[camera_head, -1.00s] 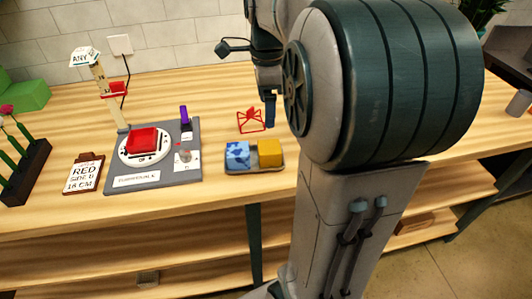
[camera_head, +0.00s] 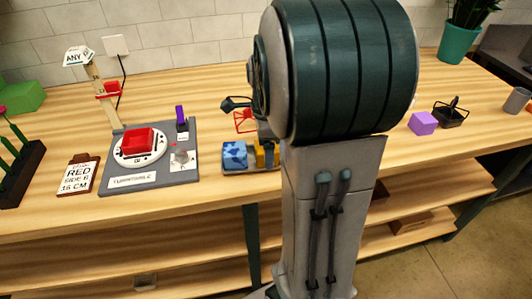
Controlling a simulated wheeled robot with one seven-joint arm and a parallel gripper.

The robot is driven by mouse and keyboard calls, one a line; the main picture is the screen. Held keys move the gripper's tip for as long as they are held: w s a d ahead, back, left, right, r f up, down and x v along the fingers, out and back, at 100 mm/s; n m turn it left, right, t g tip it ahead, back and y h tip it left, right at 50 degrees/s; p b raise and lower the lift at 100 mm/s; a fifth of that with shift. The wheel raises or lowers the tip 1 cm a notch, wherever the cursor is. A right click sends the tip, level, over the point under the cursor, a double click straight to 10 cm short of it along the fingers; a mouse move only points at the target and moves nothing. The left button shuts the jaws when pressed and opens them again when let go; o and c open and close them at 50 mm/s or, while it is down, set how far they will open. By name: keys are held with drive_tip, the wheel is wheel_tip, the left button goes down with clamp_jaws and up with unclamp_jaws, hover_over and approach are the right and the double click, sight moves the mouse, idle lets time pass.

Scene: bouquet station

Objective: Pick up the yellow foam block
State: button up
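The yellow foam block (camera_head: 269,157) sits on the right part of a small grey tray (camera_head: 236,173), beside a blue patterned block (camera_head: 234,154). My gripper (camera_head: 267,153) is down at the yellow block. Dark finger parts cover some of the block, and yellow shows between and beside them. My large arm joint and link hide most of the hand and the area right of the tray. I cannot tell whether the fingers touch the block or how far apart they are.
Left of the tray is a grey turntable board (camera_head: 150,180) with a red block (camera_head: 137,141) on it and a purple piece (camera_head: 181,114). A lilac block (camera_head: 422,123) and dark basket (camera_head: 451,113) are at right.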

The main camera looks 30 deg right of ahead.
drive_tip(key=c, duration=1.1)
drive_tip(key=shift+c, duration=0.2)
